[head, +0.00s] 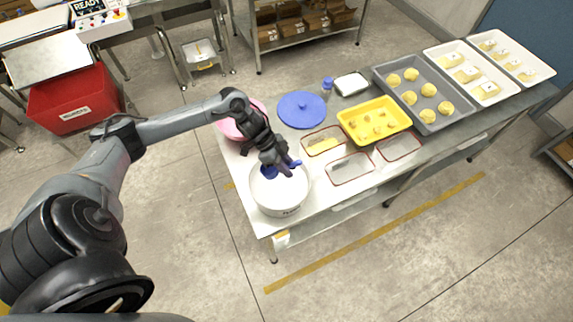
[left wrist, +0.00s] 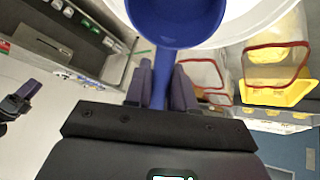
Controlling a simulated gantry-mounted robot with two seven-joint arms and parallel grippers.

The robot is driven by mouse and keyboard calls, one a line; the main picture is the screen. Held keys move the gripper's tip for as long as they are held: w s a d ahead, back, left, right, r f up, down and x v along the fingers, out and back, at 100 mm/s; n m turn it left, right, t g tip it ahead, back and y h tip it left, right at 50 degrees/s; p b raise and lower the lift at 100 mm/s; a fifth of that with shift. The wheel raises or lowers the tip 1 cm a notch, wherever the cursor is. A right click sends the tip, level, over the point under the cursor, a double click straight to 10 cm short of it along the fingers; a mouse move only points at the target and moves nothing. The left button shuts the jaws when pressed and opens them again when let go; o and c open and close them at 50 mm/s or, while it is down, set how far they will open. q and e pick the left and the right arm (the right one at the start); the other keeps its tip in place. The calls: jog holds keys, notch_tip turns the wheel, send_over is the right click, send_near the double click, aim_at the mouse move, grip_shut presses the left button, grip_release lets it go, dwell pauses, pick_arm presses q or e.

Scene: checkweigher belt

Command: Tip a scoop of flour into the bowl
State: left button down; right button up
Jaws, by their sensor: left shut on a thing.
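My left gripper (head: 283,168) is shut on the handle of a blue scoop (head: 268,171) above the white bowl (head: 280,198) at the table's near left end. In the left wrist view the scoop (left wrist: 176,22) is at the top, its handle running down between my left gripper's fingers (left wrist: 162,85). The bowl's white rim (left wrist: 245,20) shows behind it. No flour shows on the visible part of the scoop, and the bowl's contents are mostly hidden. What looks like my right gripper (left wrist: 22,98) is at the left edge of the left wrist view; its fingers are unclear.
A pink bowl (head: 229,128) stands behind my left gripper, partly hidden. A blue lid (head: 302,110), a blue-capped bottle (head: 327,86), red-rimmed containers (head: 350,169) and a yellow tray (head: 374,122) lie to the right. A grey tray (head: 442,125) of dough pieces is farther right.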

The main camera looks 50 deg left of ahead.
pick_arm(q)
jog(key=shift+f+b, duration=4.5)
jog(key=shift+f, duration=1.75)
jog(key=shift+f, duration=0.1)
